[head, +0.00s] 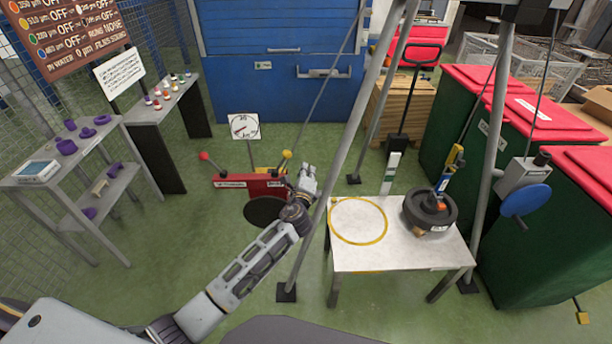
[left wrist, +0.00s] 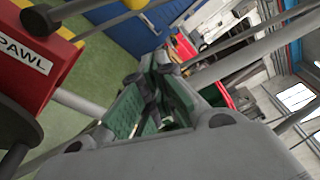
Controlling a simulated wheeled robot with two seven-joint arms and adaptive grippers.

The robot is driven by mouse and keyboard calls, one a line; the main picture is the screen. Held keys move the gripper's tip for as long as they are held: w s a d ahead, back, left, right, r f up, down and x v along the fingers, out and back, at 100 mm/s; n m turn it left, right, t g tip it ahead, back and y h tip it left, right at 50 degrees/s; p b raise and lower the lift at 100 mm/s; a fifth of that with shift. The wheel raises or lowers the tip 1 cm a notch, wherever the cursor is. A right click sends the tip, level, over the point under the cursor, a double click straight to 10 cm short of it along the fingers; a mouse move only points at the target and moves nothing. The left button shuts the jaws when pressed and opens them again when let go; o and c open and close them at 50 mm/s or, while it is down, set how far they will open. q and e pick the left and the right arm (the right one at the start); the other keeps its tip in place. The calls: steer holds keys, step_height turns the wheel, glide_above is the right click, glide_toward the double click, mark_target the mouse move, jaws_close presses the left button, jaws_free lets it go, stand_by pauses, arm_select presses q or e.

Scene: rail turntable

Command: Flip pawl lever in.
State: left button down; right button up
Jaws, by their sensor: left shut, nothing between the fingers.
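A red box (head: 236,188) with white labels stands on the floor in the middle of the head view. A red-knobbed lever (head: 204,156) rises at its left end. The yellow-knobbed pawl lever (head: 286,155) rises at its right end. In the left wrist view the box's PAWL label (left wrist: 24,60) is at the left, and the pawl lever's yellow knob (left wrist: 135,4) is at the top edge. My left gripper (head: 308,170) is shut and empty, just right of the box and apart from the yellow knob. Its closed fingers (left wrist: 155,70) point past the lever. My right gripper is not in view.
A tripod leg (head: 345,130) stands close to the right of my left gripper. A white table (head: 365,257) carries a yellow ring (head: 333,222) and a dark round weight (head: 429,209). A dial (head: 244,126) stands behind the box. Green floor is clear left of the box.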

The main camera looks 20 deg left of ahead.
mark_target(289, 156)
arm_select(q)
steer(key=shift+w+a+r+p, duration=0.25)
steer(key=shift+w+a+p, duration=0.1)
steer(key=shift+a, duration=0.25)
steer(key=shift+w+a+r+p, duration=0.25)
steer(key=shift+a+p, duration=0.05)
steer(key=shift+a, duration=0.35)
steer(key=shift+w+a+r+p, duration=0.25)
steer(key=shift+w+a+p, duration=0.1)
steer(key=shift+a, duration=0.25)
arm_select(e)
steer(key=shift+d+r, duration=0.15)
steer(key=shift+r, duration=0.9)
